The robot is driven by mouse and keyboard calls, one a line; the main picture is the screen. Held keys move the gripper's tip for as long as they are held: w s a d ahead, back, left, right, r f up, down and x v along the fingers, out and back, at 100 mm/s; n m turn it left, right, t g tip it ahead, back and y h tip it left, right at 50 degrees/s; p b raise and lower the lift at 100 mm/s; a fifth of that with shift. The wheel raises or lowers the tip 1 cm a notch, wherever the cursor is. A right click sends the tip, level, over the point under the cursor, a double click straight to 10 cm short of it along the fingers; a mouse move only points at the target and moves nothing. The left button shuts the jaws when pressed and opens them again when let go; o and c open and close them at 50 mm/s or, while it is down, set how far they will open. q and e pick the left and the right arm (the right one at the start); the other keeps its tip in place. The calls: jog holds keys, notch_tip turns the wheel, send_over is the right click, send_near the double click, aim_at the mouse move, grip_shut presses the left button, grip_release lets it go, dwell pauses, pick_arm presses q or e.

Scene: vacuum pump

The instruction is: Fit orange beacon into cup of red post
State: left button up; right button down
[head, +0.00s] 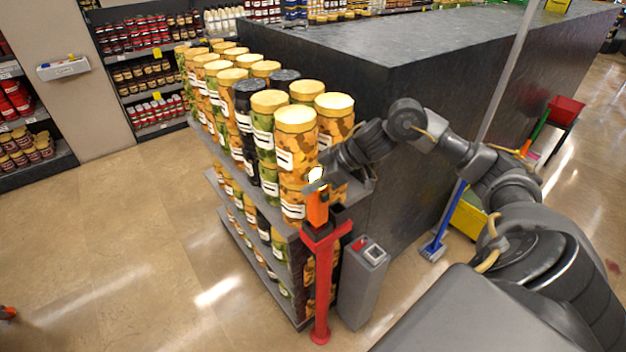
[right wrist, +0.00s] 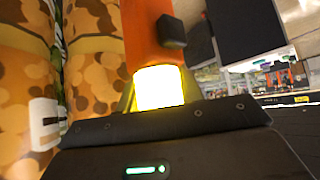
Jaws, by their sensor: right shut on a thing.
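The orange beacon (head: 317,209) stands roughly upright directly over the top of the red post (head: 321,290), its glowing end up. Its lower end meets the flared cup (head: 326,236) in the picture; I cannot tell whether it sits inside. My right gripper (head: 316,184) is shut on the beacon near the glowing end. In the right wrist view, the bright yellow lamp (right wrist: 160,88) shows at the jaws, with the orange body (right wrist: 150,35) and a small dark block on it beyond. The cup is not clear there. My left gripper is not in view.
A shelf rack (head: 228,205) full of camouflage and dark cans (head: 296,135) stands right behind and left of the post. A grey box stand (head: 362,283) is close on the post's right. A large dark counter (head: 430,95) lies behind. The floor at left is open.

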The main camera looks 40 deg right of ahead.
jog(key=shift+r+p, duration=0.1)
jog(key=shift+p, duration=0.65)
dwell(0.7)
jog(key=shift+f+b, duration=1.25)
jog(key=shift+f, duration=1.15)
jog(key=c, duration=0.8)
grip_release()
jog(key=shift+r, duration=0.1)
jog(key=shift+c, duration=0.2)
jog(key=b, duration=0.4)
send_near(313, 194)
jog(key=shift+w+d+f, duration=0.65)
jog(key=shift+d, duration=0.2)
